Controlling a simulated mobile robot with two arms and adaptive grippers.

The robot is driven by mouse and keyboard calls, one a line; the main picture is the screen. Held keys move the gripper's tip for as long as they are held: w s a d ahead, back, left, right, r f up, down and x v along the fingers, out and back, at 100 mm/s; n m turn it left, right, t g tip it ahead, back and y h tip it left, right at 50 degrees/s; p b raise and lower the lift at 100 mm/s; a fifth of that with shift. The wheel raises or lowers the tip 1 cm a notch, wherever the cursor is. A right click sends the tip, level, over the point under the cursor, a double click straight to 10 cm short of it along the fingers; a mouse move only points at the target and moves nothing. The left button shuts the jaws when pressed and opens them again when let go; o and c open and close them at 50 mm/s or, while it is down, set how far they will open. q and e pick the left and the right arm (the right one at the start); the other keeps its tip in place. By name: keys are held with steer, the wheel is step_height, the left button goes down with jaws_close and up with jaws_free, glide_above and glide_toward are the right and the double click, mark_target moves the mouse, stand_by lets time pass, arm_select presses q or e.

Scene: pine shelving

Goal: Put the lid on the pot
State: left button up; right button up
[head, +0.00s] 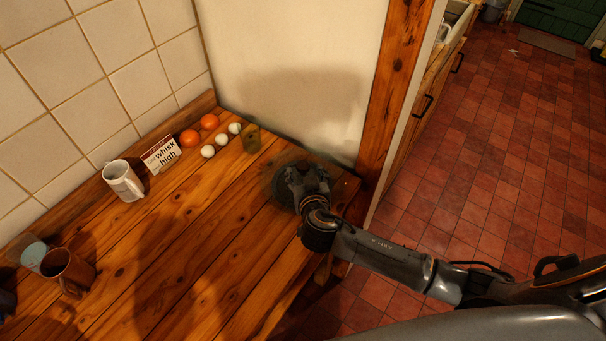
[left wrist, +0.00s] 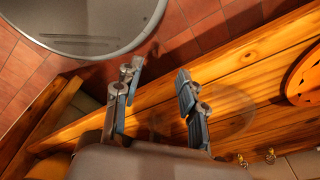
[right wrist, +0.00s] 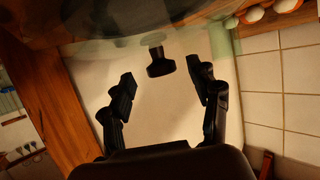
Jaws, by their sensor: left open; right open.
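In the head view my right gripper (head: 305,176) is over a dark round thing (head: 280,190) near the right end of the wooden counter. The gripper hides much of it. In the right wrist view my right gripper (right wrist: 163,84) is open, with a black knob (right wrist: 158,66) just beyond and between its fingertips. The knob seems to belong to a clear glass lid (right wrist: 200,36); a dark shape is above it. I cannot make out the pot for certain. My left gripper (left wrist: 158,72) is open and empty in the left wrist view. It is outside the head view.
Two oranges (head: 189,138), several eggs (head: 207,151), a sign (head: 161,154), a white mug (head: 123,181) and a brown mug (head: 68,270) stand along the counter's back and left. The middle counter is clear. A faint round shape (left wrist: 230,110) and a round board (left wrist: 305,82) show near my left gripper.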

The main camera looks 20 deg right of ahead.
mark_target(304, 170)
steer(key=shift+p+x, duration=0.45)
steer(key=shift+x, duration=1.5)
arm_select(q)
steer(key=shift+s+d+r, duration=0.15)
steer(key=shift+s+r, duration=0.55)
steer(key=shift+s, duration=0.2)
arm_select(e)
steer(key=shift+a, duration=0.1)
steer(key=shift+s+r, duration=0.1)
jaws_close()
